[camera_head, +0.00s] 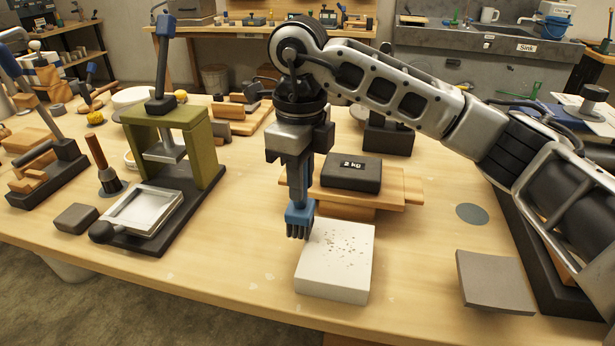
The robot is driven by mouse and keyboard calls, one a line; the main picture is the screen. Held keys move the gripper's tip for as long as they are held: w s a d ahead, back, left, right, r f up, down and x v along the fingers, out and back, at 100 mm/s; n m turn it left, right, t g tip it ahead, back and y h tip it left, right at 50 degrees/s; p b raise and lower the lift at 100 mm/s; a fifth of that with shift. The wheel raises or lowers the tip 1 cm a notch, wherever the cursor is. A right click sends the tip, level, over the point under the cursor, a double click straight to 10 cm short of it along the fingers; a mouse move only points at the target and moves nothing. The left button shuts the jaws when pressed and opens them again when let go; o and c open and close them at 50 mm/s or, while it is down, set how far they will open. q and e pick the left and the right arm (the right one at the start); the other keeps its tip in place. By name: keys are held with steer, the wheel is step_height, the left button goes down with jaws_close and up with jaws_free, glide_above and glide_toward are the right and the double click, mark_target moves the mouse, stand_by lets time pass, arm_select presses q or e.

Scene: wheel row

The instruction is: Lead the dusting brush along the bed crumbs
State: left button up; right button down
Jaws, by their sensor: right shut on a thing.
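My right gripper (299,155) comes down from above, shut on the dusting brush (299,214), which has a blue head and dark bristles pointing down. The bristles are at the left back edge of a white block, the bed (335,283); whether they touch it I cannot tell. Dark crumbs (345,248) lie scattered over the middle and back of the bed's top, to the right of the brush. My left gripper is not in view.
A black 2 kg weight (351,173) rests on wooden boards (385,192) behind the bed. A green press frame (205,150) with a metal tray (145,210) stands at the left. A grey plate (495,281) lies at the right. Bare tabletop (235,265) surrounds the bed's left and front.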

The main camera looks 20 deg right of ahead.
steer(key=shift+f, duration=0.6)
steer(key=shift+f, duration=0.25)
steer(key=s+d+r, duration=0.2)
steer(key=s+d, duration=0.5)
steer(key=d, duration=0.4)
steer(key=shift+d+r, duration=0.2)
stand_by(0.6)
stand_by(0.5)
